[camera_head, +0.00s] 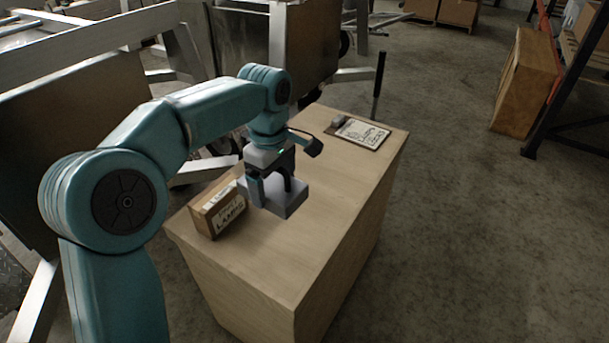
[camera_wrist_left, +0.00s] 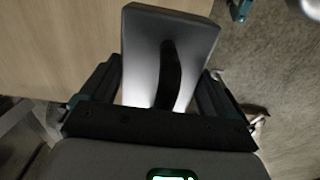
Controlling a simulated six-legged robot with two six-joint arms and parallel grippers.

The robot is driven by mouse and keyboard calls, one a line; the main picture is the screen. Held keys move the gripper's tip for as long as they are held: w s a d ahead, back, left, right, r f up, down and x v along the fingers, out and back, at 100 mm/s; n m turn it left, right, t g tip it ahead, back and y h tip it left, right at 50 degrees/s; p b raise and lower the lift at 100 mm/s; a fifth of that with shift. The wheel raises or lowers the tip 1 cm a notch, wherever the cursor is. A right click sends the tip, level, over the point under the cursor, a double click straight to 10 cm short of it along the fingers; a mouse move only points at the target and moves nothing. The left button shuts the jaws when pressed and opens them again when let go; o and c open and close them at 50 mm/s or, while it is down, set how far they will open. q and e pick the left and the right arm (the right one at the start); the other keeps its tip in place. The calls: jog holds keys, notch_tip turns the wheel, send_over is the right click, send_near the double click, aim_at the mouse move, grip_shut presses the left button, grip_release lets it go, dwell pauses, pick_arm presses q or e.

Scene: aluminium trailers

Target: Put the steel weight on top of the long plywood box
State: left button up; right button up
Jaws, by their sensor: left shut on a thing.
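The steel weight (camera_head: 286,204) is a grey block with a dark handle. The long plywood box (camera_head: 335,205) is a pale, waist-high box with a flat top. In the head view the weight appears over its left part; I cannot tell whether it touches the top. The box top (camera_wrist_left: 60,40) also fills the upper left of the wrist view. My right gripper is not in view.
A small carton marked LAMPS (camera_head: 219,209) stands on the box close left of the weight. A clipboard (camera_head: 362,133) lies at the far end. The right part of the top is clear. Aluminium trailer frames (camera_head: 75,48) stand left; a rack (camera_head: 550,90) is at right.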

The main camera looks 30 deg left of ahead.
pick_arm(q)
jog(key=shift+a+f, duration=0.15)
jog(key=shift+f, duration=0.1)
jog(key=shift+n, duration=0.3)
jog(key=shift+w+f+b, duration=0.1)
jog(key=shift+f+b, duration=1.5)
jog(key=shift+f, duration=7.95)
jog(key=shift+f, duration=0.1)
jog(key=o, duration=1.8)
jog(key=shift+f, duration=0.1)
